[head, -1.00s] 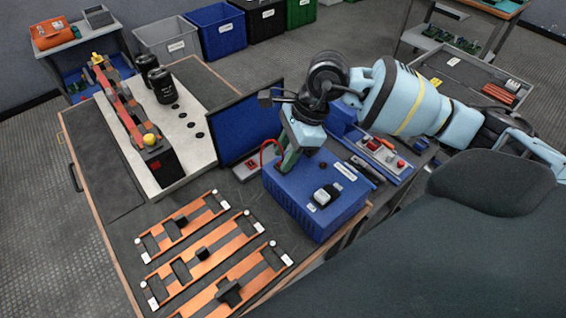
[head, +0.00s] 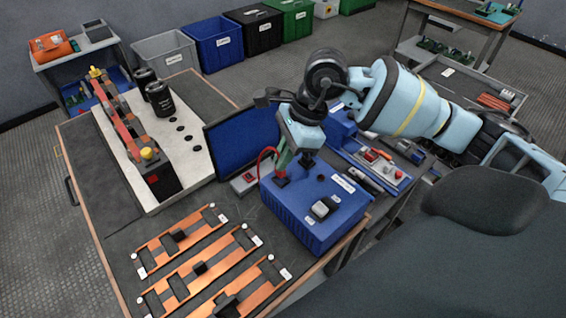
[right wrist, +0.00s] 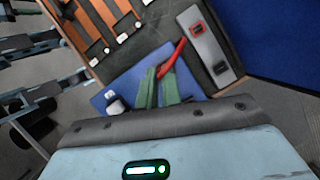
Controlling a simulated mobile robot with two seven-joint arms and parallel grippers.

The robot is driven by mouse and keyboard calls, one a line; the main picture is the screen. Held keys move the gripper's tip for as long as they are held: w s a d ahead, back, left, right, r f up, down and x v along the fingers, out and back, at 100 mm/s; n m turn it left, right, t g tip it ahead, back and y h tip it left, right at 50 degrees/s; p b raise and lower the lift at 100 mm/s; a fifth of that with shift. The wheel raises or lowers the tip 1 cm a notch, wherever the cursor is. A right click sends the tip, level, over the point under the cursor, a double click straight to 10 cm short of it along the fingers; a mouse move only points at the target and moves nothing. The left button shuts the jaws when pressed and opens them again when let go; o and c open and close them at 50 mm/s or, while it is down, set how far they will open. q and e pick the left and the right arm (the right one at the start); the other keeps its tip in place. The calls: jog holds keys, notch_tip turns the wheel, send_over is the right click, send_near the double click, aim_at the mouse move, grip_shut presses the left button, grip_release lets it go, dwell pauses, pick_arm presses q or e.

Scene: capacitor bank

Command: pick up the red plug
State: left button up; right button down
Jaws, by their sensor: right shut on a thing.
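My right gripper (head: 283,160) is over the back left part of the blue box (head: 316,226) in the head view. In the right wrist view its green fingers (right wrist: 158,90) are close together, shut on the red plug, whose body is mostly hidden between them. A red lead (right wrist: 172,58) rises from the fingertips; in the head view the red lead (head: 265,155) arcs down on the left of the gripper towards a small grey block (head: 244,183). A dark square (head: 281,183) shows on the box top just below the fingers. My left gripper is not in view.
A white and black part (head: 323,208) sits on the box's front. A blue upright panel (head: 243,140) stands behind left. Copper-coloured bars (head: 205,258) lie at the front left. A tray with red parts (head: 375,165) is to the right.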

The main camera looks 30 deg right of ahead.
jog(key=s+a+r+b, duration=0.1)
jog(key=s+a+r, duration=0.1)
jog(key=s+a, duration=0.8)
jog(key=shift+s+a, duration=0.4)
jog(key=shift+s, duration=0.5)
jog(key=shift+r, duration=0.1)
